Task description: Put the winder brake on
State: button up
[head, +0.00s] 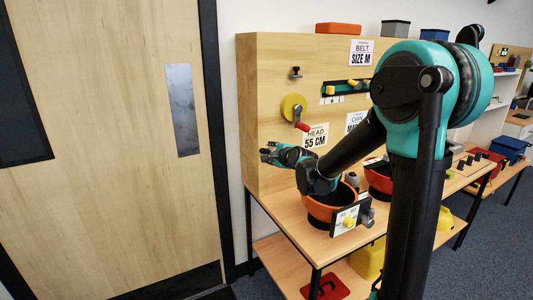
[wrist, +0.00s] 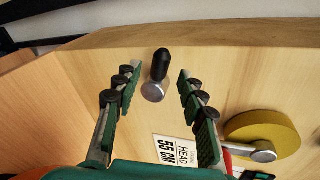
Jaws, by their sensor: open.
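The yellow winder drum (head: 293,107) is on the upright wooden board, with a red-handled crank; the drum also shows at the right of the wrist view (wrist: 270,135). A small lever with a black grip and round metal base, which looks like the winder brake (head: 296,72), is on the board above the drum. In the wrist view the lever (wrist: 159,65) points up, its base lowest. My gripper (head: 268,152) is open and empty in front of the board, lower than the lever in the head view. In the wrist view the lever appears between my fingertips (wrist: 159,74), seemingly beyond them.
A "HEAD 55 CM" card (head: 315,137) is beside the drum. A slider rail (head: 346,87) is to the right. A wooden door (head: 110,130) is at the left.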

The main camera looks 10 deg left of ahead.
aim_at(266, 151)
jog(key=shift+x, duration=1.8)
grip_shut()
